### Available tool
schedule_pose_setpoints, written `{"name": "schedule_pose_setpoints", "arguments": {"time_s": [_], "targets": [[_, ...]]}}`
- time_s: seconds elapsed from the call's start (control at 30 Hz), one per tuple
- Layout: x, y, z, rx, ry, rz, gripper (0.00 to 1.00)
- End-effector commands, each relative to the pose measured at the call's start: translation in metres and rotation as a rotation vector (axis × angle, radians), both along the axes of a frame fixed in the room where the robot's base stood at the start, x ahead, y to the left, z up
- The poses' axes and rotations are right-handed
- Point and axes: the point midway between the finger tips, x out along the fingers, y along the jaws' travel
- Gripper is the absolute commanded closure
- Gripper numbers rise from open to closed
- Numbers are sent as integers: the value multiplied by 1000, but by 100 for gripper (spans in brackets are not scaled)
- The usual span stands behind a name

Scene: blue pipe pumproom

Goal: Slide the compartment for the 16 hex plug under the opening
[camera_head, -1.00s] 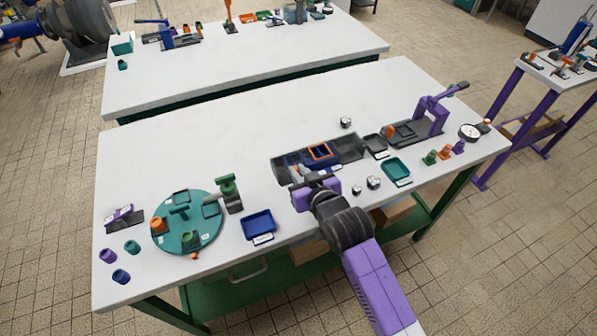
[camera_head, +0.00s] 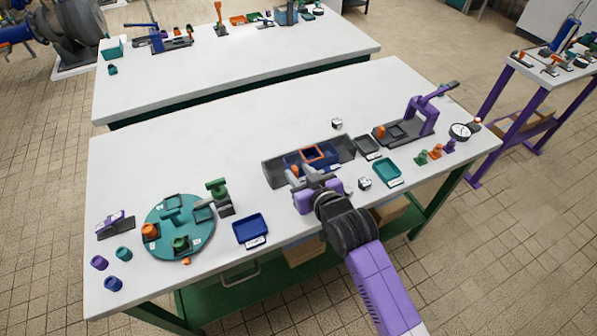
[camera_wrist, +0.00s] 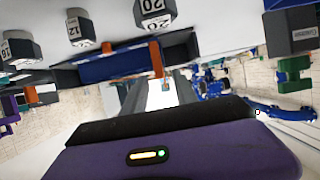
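A long dark grey tray (camera_head: 335,147) lies near the middle of the front table. A blue slider with compartments (camera_head: 295,160) sits in it, and an orange-rimmed opening (camera_head: 313,152) shows above the slider. An orange upright handle (camera_head: 296,170) stands at the near side; an orange post also shows in the wrist view (camera_wrist: 156,58). My gripper (camera_head: 303,180) is at the tray's near side. In the wrist view its grey fingers (camera_wrist: 160,85) are apart, with the post just beyond their tips. Which compartment is under the opening cannot be told.
Blocks marked 16 (camera_wrist: 20,50), 12 (camera_wrist: 82,30) and 20 (camera_wrist: 155,12) show in the wrist view. A teal tray (camera_head: 387,170) and a purple lever press (camera_head: 422,115) stand right. A blue tray (camera_head: 251,229) and teal turntable (camera_head: 178,228) stand left.

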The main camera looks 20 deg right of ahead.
Motion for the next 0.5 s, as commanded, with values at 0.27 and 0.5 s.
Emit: {"name": "schedule_pose_setpoints", "arguments": {"time_s": [0.27, 0.5], "targets": [[-42, 0, 16, -1, 1, -1, 65], [-62, 0, 25, 0, 1, 1, 65]]}}
